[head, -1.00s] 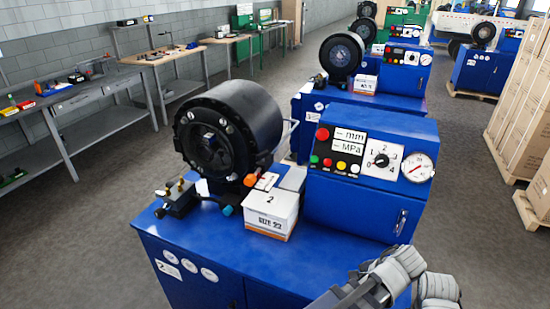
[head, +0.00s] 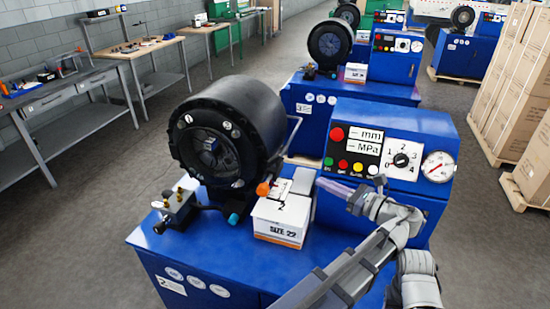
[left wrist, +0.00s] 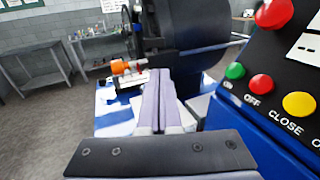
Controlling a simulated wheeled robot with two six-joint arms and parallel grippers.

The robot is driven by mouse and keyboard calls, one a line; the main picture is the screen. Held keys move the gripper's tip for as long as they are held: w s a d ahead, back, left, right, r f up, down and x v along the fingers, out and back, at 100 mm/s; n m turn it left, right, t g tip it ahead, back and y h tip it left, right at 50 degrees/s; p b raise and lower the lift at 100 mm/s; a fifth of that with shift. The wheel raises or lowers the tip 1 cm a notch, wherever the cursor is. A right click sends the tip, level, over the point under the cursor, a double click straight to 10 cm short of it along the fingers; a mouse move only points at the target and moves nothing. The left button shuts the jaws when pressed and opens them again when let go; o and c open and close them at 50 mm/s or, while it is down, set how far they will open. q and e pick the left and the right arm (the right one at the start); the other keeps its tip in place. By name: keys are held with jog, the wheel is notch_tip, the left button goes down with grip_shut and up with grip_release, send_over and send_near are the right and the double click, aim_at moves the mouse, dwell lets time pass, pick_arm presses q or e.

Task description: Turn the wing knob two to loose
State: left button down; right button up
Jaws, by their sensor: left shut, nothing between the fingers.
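The machine marked 2 carries a black crimping head (head: 222,130) on a blue cabinet (head: 150,245). A small orange knob (head: 263,189), which looks like the wing knob, sits at the lower right of the head, by a white label plate. It also shows in the left wrist view (left wrist: 120,67), ahead and left of the fingertips; its setting is too small to read. My left gripper (head: 322,184) is shut and empty, to the right of the knob and apart from it. Its lavender fingers also show in the left wrist view (left wrist: 160,75). My right gripper is not seen.
A SIZE 22 box (head: 281,220) stands below the knob. The blue control panel (head: 390,170) with buttons, dial and gauge is close to my left gripper. A brass-topped valve block (head: 176,208) and a teal knob (head: 234,219) are at the left front.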

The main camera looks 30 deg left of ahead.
aim_at(278, 158)
pick_arm(q)
jog(key=a, duration=0.4)
jog(key=w+a, duration=0.1)
jog(key=a, duration=0.4)
jog(key=w+a, duration=0.1)
jog(key=a, duration=0.4)
jog(key=shift+r, duration=0.3)
jog(key=shift+w, duration=0.1)
